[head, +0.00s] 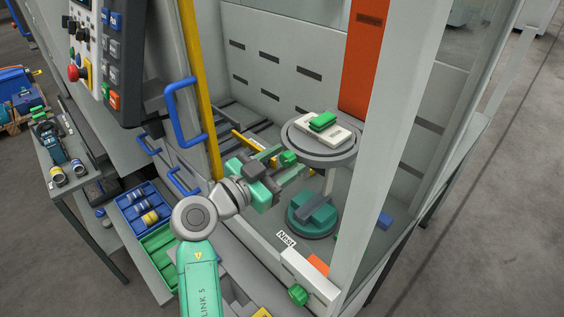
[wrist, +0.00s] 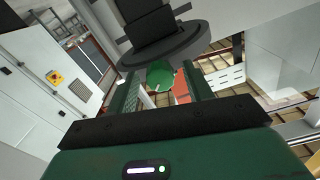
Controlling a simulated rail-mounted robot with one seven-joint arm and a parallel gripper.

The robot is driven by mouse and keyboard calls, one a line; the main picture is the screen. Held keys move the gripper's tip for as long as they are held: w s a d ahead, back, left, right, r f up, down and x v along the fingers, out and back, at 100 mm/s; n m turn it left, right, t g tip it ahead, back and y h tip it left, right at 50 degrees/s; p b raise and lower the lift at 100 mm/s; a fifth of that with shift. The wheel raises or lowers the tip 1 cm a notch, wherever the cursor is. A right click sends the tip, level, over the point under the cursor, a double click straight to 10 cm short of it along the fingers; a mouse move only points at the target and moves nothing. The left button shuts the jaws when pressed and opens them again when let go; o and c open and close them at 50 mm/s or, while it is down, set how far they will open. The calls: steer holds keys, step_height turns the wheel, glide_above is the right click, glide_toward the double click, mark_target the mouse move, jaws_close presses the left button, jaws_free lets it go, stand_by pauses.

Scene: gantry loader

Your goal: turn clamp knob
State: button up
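A green clamp knob (head: 289,158) sits at the near left edge of a round grey plate (head: 318,153). My gripper (head: 291,160) reaches in from the lower left, with its fingers on either side of the knob. In the wrist view the knob (wrist: 160,76) lies between the two fingertips (wrist: 160,70), with a visible gap on each side. The gripper is open and does not appear to touch the knob. A light block with a green top (head: 323,122) lies on the plate.
A green round base (head: 312,215) with a grey bar stands below the plate. Another green knob (head: 298,294) is at the front near the "Nest" label (head: 286,239). A yellow post (head: 198,80), blue door handle (head: 182,112) and pale frame post (head: 388,150) flank the opening.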

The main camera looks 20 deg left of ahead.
steer(key=c, duration=0.9)
steer(key=shift+o, duration=0.2)
steer(key=n+p, duration=0.2)
steer(key=n, duration=0.3)
steer(key=shift+r, duration=0.1)
steer(key=n+p, duration=0.3)
steer(key=n, duration=0.1)
steer(key=n+p, duration=0.3)
steer(key=n, duration=0.2)
steer(key=shift+n+p, duration=1.3)
steer(key=shift+n, duration=0.6)
